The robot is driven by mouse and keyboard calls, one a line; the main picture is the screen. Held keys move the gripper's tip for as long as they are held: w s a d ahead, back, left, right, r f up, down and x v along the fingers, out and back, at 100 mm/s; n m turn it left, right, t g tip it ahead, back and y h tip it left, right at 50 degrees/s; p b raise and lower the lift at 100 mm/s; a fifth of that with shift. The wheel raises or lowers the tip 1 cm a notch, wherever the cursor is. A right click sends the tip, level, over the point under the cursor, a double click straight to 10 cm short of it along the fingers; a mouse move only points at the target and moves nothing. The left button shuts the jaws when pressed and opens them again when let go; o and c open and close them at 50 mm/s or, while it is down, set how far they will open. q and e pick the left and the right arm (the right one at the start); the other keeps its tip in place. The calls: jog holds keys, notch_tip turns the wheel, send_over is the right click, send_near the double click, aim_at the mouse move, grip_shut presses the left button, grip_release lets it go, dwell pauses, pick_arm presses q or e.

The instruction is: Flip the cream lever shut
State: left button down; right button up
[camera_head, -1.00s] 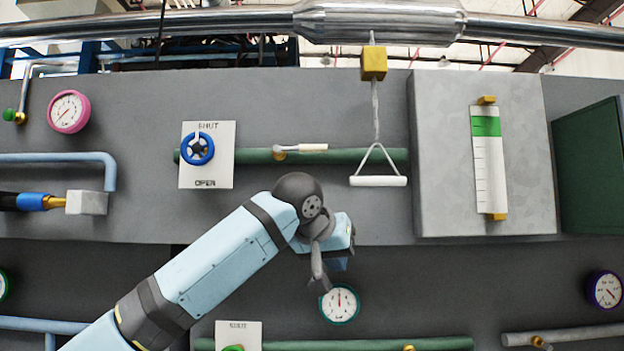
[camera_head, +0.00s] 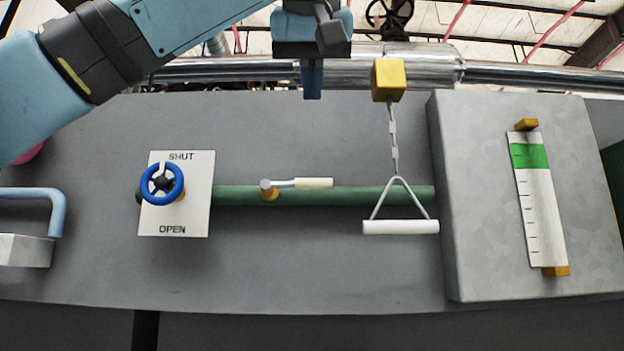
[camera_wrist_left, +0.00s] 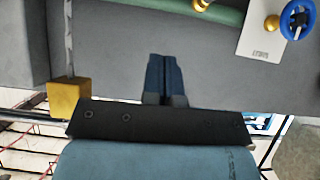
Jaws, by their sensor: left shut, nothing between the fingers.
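The cream lever (camera_head: 314,183) lies level along the green pipe (camera_head: 235,195). Its grey arm runs left to a pivot on a brass fitting (camera_head: 269,194), and its cream grip points right. My left gripper (camera_head: 312,97) is above the lever, apart from it, with its dark blue fingers shut, empty and pointing down. In the left wrist view the shut fingers (camera_wrist_left: 165,62) point toward the pipe (camera_wrist_left: 222,10) at the top edge; the cream grip does not show there. My right gripper is out of view.
A blue handwheel (camera_head: 162,184) sits on a SHUT/OPEN plate (camera_head: 184,222) to the left. A white pull handle (camera_head: 400,227) hangs on a chain from a yellow block (camera_head: 388,80) right of the lever. The grey panel (camera_head: 290,255) below the pipe is clear.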

pick_arm(q)
jog(key=p, duration=0.3)
send_over(301, 184)
jog(key=s+d, duration=0.2)
notch_tip(301, 184, down, 4)
jog(key=f, duration=0.4)
jog(key=shift+w+a+f, duration=0.2)
jog(key=shift+w+f, duration=0.1)
jog(key=shift+w, duration=0.05)
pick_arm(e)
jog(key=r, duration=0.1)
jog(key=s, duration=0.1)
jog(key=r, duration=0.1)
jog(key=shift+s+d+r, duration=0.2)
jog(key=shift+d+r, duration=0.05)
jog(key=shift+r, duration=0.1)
pick_arm(q)
jog(key=shift+a, duration=0.1)
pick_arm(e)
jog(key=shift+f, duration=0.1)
